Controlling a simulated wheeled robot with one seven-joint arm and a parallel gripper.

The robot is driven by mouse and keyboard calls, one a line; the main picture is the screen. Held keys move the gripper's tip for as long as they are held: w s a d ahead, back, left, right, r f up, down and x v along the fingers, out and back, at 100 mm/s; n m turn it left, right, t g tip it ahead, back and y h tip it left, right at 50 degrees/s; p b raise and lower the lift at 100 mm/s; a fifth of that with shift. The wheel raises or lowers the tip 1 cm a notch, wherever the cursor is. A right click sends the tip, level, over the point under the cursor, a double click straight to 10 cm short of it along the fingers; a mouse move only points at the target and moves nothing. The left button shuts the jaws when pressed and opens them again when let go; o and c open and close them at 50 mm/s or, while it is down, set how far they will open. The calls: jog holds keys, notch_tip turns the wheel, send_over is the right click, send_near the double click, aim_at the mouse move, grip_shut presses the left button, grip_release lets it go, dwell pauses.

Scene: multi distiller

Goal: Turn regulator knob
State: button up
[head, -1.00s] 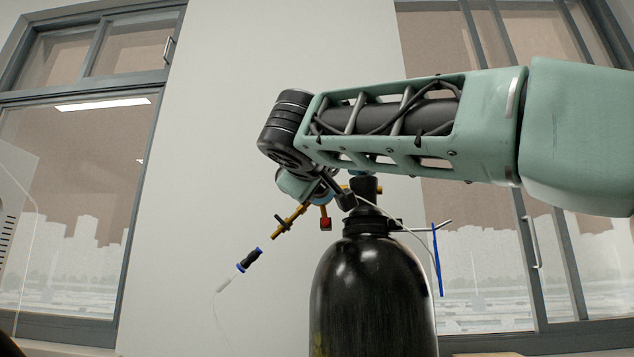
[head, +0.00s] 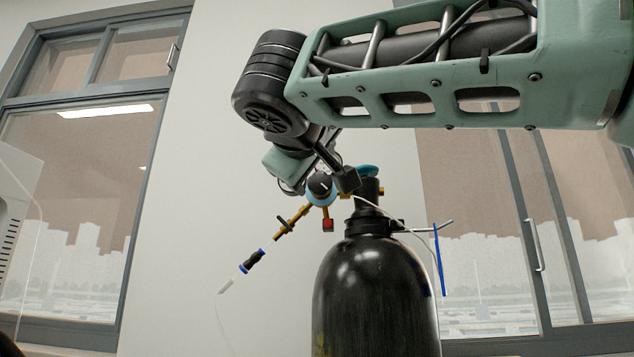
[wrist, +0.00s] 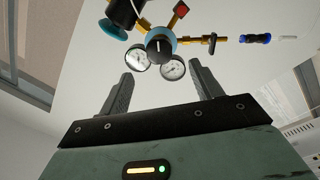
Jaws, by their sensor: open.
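The regulator knob (head: 320,186) is black, with a blue ring around it, and sits on a brass regulator beside the neck of the black gas cylinder (head: 370,295). In the wrist view the knob (wrist: 159,44) is near the top middle, with two round pressure gauges (wrist: 172,68) (wrist: 136,60) below it. My gripper (wrist: 162,73) is open and empty. Its two fingers point toward the regulator, one on each side of the gauges in the picture, and I see no contact with the knob. In the head view my wrist partly covers the regulator, and the fingertips are hard to make out.
A blue cylinder valve handwheel (head: 366,170) is right of the knob. A red-ended fitting (head: 328,224) hangs below it. A hose connector (head: 252,261) with a thin tube extends lower left. A blue strip (head: 439,262) hangs right of the cylinder. The wall behind is clear.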

jog(key=s, duration=0.8)
jog(key=shift+s+a+f, duration=0.15)
jog(key=shift+s+f, duration=0.05)
jog(key=shift+s, duration=0.1)
jog(key=w+d+f+n+g+y, duration=0.2)
jog(key=f+g, duration=0.7)
jog(key=f, duration=2.3)
jog(key=s+d+f+m+g, duration=0.2)
jog(key=s+d+f+g, duration=0.3)
jog(key=s+d+f, duration=0.55)
jog(key=s+d+f+m+g, duration=0.3)
jog(key=s+d+f+g, duration=0.3)
jog(key=f, duration=0.8)
notch_tip(320, 180, up, 29)
jog(key=s+t+p, duration=0.1)
jog(key=p, duration=2.8)
jog(key=shift+d+f, duration=0.2)
jog(key=shift+d, duration=0.15)
